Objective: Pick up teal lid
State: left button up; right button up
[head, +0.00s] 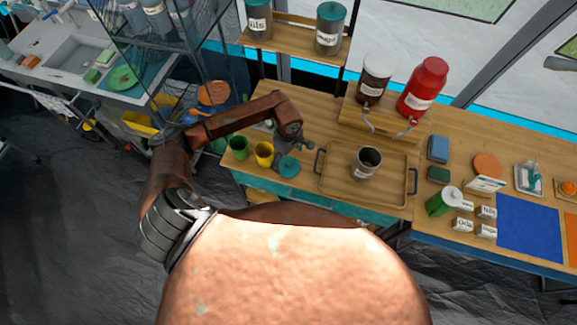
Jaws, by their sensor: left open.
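A small round teal lid (289,167) lies on the wooden counter, left of the tray. My left gripper (296,148) is just above and behind the lid in the picture, its fingers small and partly dark. It is open, with nothing seen between the fingers. I cannot tell whether a finger touches the lid. My right gripper is not in view. Two jars on the shelf also have teal tops, the left jar (258,20) and the right jar (329,30).
A green cup (238,148) and a yellow cup (264,154) stand left of the lid. A wooden tray (340,188) with handles holds a metal canister (366,164) on the right. Red (422,88) and dark (374,80) dispensers stand behind on a raised stand.

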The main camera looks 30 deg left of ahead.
aim_at(288, 164)
pick_arm(q)
jog(key=shift+s+d+f+p, duration=0.15)
jog(key=shift+f+p, duration=0.25)
jog(key=shift+f, duration=1.75)
jog(key=shift+c, duration=0.2)
jog(key=c, duration=1.3)
jog(key=shift+c, duration=0.6)
